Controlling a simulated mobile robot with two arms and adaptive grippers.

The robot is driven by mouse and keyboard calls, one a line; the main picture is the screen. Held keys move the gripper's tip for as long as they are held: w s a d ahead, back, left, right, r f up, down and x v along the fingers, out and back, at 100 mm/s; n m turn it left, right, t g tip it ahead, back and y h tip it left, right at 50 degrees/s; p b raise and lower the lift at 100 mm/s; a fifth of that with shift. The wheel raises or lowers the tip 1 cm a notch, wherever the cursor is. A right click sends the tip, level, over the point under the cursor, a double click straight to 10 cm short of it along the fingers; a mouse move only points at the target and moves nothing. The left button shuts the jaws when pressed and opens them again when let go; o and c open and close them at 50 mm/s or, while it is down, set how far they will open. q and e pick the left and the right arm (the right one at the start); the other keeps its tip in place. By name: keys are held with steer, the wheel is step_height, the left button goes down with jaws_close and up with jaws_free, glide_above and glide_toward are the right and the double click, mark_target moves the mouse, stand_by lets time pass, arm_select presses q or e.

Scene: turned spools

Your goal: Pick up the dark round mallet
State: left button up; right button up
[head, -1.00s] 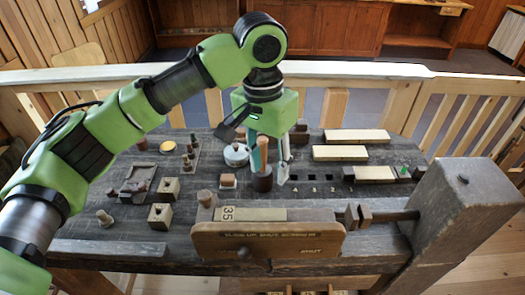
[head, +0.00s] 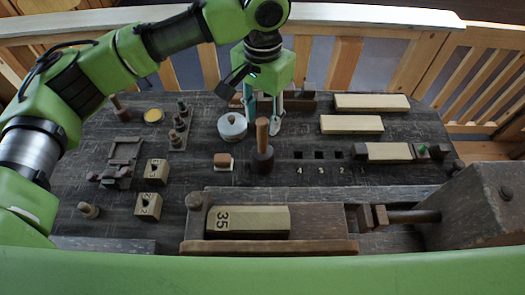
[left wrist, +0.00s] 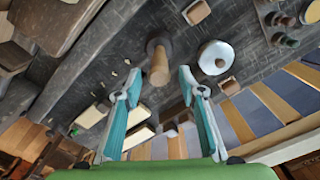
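The dark round mallet (head: 263,161) stands head down on the dark bench top, its light wooden handle pointing up. In the left wrist view the mallet (left wrist: 158,63) is near the picture's middle, handle toward the camera. My left gripper (head: 264,108) is open and empty, with teal and pale fingers pointing down beyond the handle's top in the head view. In the left wrist view the left gripper (left wrist: 158,80) has its fingertips on either side of the handle's line, apart from it. My right gripper is not in view.
A white round lidded pot (head: 232,126) stands left of the mallet, and a small wood-topped block (head: 223,161) is nearer. A vise holding a block marked 35 (head: 248,221) fills the front. Pale bars (head: 351,124) lie at right. Numbered square holes (head: 320,155) are right of the mallet.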

mark_target(263, 135)
arm_select(q)
steer(key=shift+w+f, duration=0.1)
steer(key=shift+f, duration=0.55)
steer(key=f, duration=0.1)
steer(key=f+p, duration=0.1)
steer(key=f, duration=0.2)
steer(key=shift+s+f+p, duration=0.15)
steer(key=shift+s+p, duration=0.1)
steer(key=shift+p, duration=0.1)
steer(key=shift+f, duration=0.4)
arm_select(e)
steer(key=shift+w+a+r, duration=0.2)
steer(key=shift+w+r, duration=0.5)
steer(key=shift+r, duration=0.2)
arm_select(q)
steer(key=shift+c, duration=0.4)
jaws_close()
